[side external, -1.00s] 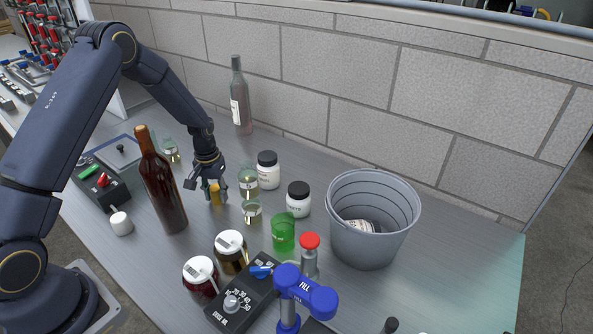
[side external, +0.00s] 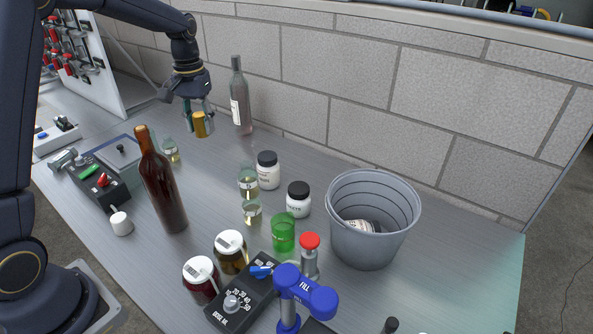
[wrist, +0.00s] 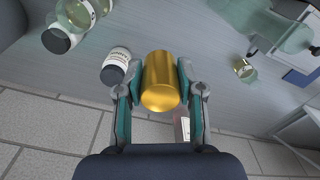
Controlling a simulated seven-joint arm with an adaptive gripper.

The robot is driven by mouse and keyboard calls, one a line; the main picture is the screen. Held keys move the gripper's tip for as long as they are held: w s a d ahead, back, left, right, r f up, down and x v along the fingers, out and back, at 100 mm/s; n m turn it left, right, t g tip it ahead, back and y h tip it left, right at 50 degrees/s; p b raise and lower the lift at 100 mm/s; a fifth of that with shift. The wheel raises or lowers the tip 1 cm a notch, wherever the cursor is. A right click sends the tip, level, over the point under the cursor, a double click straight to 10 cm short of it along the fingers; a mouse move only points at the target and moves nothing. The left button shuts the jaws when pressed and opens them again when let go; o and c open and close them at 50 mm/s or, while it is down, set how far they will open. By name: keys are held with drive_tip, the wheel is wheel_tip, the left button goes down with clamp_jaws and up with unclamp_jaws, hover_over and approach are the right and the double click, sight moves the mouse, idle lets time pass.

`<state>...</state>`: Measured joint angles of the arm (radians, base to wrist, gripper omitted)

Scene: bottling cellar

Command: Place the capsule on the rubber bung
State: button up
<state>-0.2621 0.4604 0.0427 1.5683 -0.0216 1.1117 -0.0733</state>
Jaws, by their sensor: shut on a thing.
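The gold capsule (side external: 200,126) is held between the fingers of my gripper (side external: 198,132), above the far left part of the bench. In the wrist view the capsule (wrist: 161,85) sits upright between the two teal-padded fingers (wrist: 161,95). A small white plug-shaped piece (side external: 121,223) stands on the bench left of the dark wine bottle (side external: 163,188); it looks like the rubber bung, though I cannot be sure. My gripper is well behind it and to its right, higher up, and apart from it.
A clear bottle (side external: 240,102) stands close right of my gripper by the block wall. Beakers (side external: 250,182), white jars (side external: 268,170), a green glass (side external: 283,234) and a grey bucket (side external: 372,240) stand further right. A control box (side external: 101,185) is behind the white piece.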

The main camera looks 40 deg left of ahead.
wheel_tip(320, 180, up, 8)
drive_tip(key=shift+r, duration=0.2)
drive_tip(key=s+a, duration=0.9)
drive_tip(key=s, duration=0.1)
hover_over(117, 217)
wheel_tip(117, 217, down, 26)
drive_tip(key=shift+d+f, duration=0.1)
drive_tip(key=shift+f, duration=0.1)
drive_tip(key=o, duration=0.6)
drive_tip(key=shift+o, duration=0.2)
